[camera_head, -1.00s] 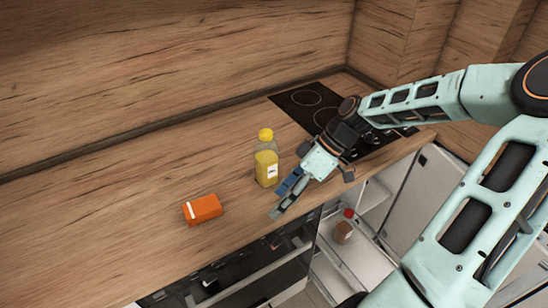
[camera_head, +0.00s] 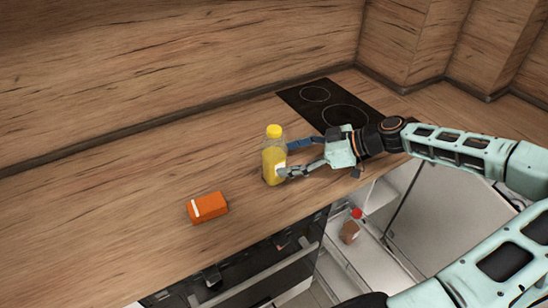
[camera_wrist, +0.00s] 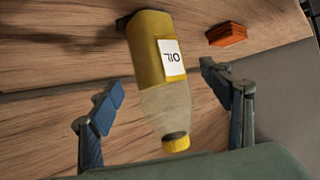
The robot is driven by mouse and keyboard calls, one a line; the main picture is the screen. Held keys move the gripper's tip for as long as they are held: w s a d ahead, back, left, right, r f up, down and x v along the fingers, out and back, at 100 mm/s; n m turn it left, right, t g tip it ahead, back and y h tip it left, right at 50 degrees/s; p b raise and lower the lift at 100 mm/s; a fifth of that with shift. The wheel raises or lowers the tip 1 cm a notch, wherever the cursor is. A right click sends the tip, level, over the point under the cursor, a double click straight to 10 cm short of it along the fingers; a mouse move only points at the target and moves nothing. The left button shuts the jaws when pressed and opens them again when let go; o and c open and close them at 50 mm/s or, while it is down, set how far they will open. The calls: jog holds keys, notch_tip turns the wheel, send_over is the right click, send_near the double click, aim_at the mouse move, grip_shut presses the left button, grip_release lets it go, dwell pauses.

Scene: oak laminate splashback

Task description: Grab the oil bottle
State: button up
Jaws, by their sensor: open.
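The oil bottle (camera_head: 273,160) is clear with yellow oil and a yellow cap, and stands upright on the wooden counter. In the wrist view the bottle (camera_wrist: 150,62), with its white "OIL" label, shows between the two fingers. My gripper (camera_head: 284,159) is open at the bottle's right side in the head view. One finger is on the far side and the other is near the front by the label. In the wrist view my gripper (camera_wrist: 163,92) shows a gap between each finger and the bottle. I cannot tell if the front finger touches it.
An orange box (camera_head: 208,207) lies on the counter to the left of the bottle; it also shows in the wrist view (camera_wrist: 227,34). A black cooktop (camera_head: 330,103) is behind my gripper. Below the counter's front edge is an open cabinet (camera_head: 350,250) with items inside.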

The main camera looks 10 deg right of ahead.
jog(key=p+x, duration=0.1)
jog(key=x, duration=0.4)
jog(key=shift+w+a, duration=0.1)
jog(key=shift+w, duration=0.05)
jog(key=c, duration=1.7)
jog(key=shift+c, duration=0.6)
jog(key=shift+r, duration=0.15)
